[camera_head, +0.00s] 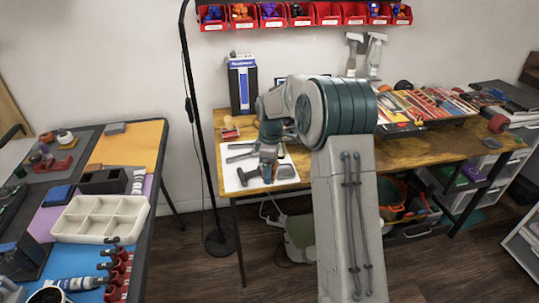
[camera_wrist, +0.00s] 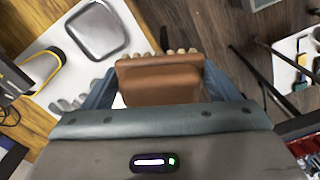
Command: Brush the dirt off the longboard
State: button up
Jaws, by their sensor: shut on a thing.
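The longboard (camera_head: 432,104), with colourful graphics and red-orange wheels, lies on the right part of the wooden workbench in the head view. Dirt on it is too small to make out. My gripper (camera_head: 268,165) is over the white mat at the bench's left end, well left of the longboard. In the wrist view my gripper (camera_wrist: 158,85) is shut on a brown wooden brush (camera_wrist: 160,78), with pale bristle tufts along its far edge. In the head view the held brush is hidden or too small to tell.
The white mat (camera_head: 233,182) holds dark tools and a grey tray (camera_head: 285,172). Another cluttered table (camera_head: 152,140) is at left.

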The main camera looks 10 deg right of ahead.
jog(key=s+f+m, duration=1.2)
jog(key=s+m, duration=0.1)
jog(key=shift+f, duration=0.3)
jog(key=shift+s+d, duration=0.1)
